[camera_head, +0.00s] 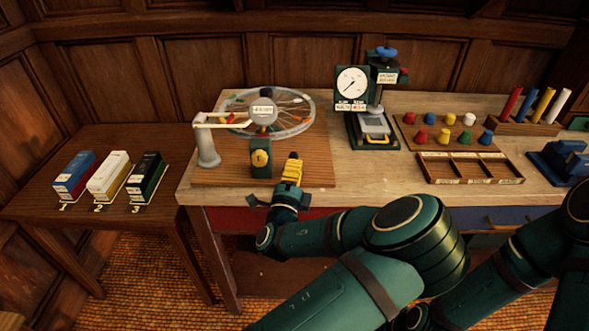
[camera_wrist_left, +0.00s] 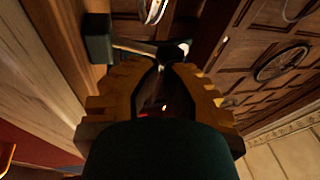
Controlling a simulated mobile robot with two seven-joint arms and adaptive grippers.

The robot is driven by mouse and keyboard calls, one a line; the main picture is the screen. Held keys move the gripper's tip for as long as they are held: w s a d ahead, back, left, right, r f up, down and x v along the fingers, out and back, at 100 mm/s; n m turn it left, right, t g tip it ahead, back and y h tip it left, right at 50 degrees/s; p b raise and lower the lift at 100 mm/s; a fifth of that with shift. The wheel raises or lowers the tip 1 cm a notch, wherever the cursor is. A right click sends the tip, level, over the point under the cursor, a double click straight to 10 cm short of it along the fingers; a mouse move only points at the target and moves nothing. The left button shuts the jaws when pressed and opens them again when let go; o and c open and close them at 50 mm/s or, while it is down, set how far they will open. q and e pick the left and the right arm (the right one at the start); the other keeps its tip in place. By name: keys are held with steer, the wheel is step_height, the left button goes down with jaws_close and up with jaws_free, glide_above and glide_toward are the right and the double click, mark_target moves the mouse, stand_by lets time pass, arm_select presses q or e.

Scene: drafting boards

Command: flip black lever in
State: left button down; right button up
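My left gripper (camera_head: 291,170), with yellow ridged fingers, is low at the right front part of the wheel stand's wooden base. In the left wrist view the fingers (camera_wrist_left: 163,68) show a narrow gap between their tips. Just beyond the tips is a pale rod with a dark end (camera_wrist_left: 182,49), reaching from a dark block (camera_wrist_left: 98,38); this may be the black lever, but I cannot be sure. It looks apart from the fingers or just touching; I cannot tell which. My right gripper is not in view.
A dial press (camera_head: 378,105), a peg board and a divided tray (camera_head: 470,167) stand to the right. Three boxes are on the left table.

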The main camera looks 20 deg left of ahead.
arm_select(q)
steer(key=shift+w, duration=0.2)
steer(key=shift+r, duration=0.1)
steer(key=shift+w+a+r+g+p, duration=0.1)
steer(key=shift+w+r+g+p, duration=0.3)
steer(key=shift+p, duration=1.2)
steer(key=w+g+p, duration=0.1)
steer(key=g+p, duration=0.1)
steer(key=p, duration=0.2)
steer(key=w+r+n+g+p, duration=0.1)
steer(key=g+p, duration=0.1)
steer(key=p, duration=0.1)
steer(key=w+a+r+g+p, duration=0.1)
steer(key=g+p, duration=0.1)
steer(key=p, duration=0.2)
steer(key=shift+r+h+p, duration=0.2)
steer(key=shift+h+p, duration=0.15)
steer(key=shift+h, duration=0.05)
steer(key=shift+w+a+n+g+p, duration=0.1)
steer(key=shift+w+n+g+p, duration=0.3)
steer(key=shift+g, duration=0.4)
steer(key=shift+w+a+f, duration=0.1)
steer(key=shift+w+f, duration=0.2)
steer(key=shift+w, duration=0.2)
steer(key=shift+w, duration=0.1)
steer(key=shift+r, duration=0.1)
